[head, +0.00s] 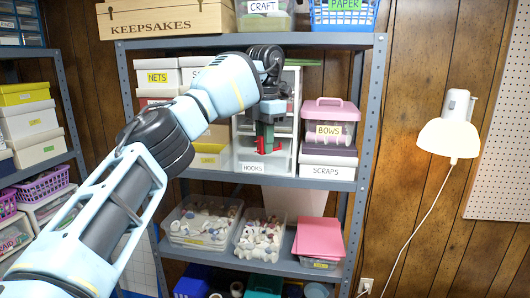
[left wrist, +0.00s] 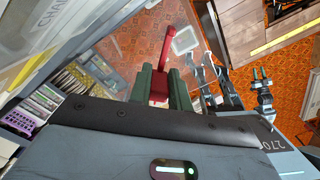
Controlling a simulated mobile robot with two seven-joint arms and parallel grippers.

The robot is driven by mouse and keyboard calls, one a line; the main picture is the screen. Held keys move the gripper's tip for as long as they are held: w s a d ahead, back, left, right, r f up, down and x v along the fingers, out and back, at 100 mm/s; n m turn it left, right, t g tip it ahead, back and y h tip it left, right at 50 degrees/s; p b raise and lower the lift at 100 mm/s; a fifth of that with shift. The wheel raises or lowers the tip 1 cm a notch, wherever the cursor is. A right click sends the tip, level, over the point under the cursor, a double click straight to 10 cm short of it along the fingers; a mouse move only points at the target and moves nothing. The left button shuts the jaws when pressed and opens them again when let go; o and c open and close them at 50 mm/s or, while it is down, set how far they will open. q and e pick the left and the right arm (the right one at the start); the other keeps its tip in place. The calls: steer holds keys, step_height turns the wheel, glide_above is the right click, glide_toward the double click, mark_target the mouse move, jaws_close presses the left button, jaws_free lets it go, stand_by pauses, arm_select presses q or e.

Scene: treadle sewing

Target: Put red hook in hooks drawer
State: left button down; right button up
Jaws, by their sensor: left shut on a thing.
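The red hook (left wrist: 166,50) is held between the green fingers of my left gripper (left wrist: 160,88) and sticks out past the fingertips in the left wrist view. In the head view my left gripper (head: 265,136) points down over the hooks drawer, and the red hook (head: 260,149) shows small and partly hidden around the fingers. The hooks drawer (head: 252,167) is clear with a white "HOOKS" label and appears pulled out of the white cabinet. The hook looks low over the drawer or within its walls; I cannot tell whether it touches the bottom.
A pink-lidded "BOWS" box (head: 329,122) on a white "SCRAPS" box (head: 328,169) stands right of the drawer. "NETS" boxes (head: 157,78) stand left. Bins of spools (head: 205,220) fill the shelf below. A metal shelf post (head: 370,120) bounds the right side.

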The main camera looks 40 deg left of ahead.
arm_select(q)
step_height(320, 180, down, 3)
steer(key=shift+r, duration=0.2)
steer(key=shift+w+a+f, duration=0.15)
steer(key=shift+w+f, duration=0.05)
steer(key=shift+f, duration=0.15)
steer(key=shift+r, duration=0.1)
steer(key=c, duration=1.3)
jaws_free()
steer(key=shift+r, duration=3.75)
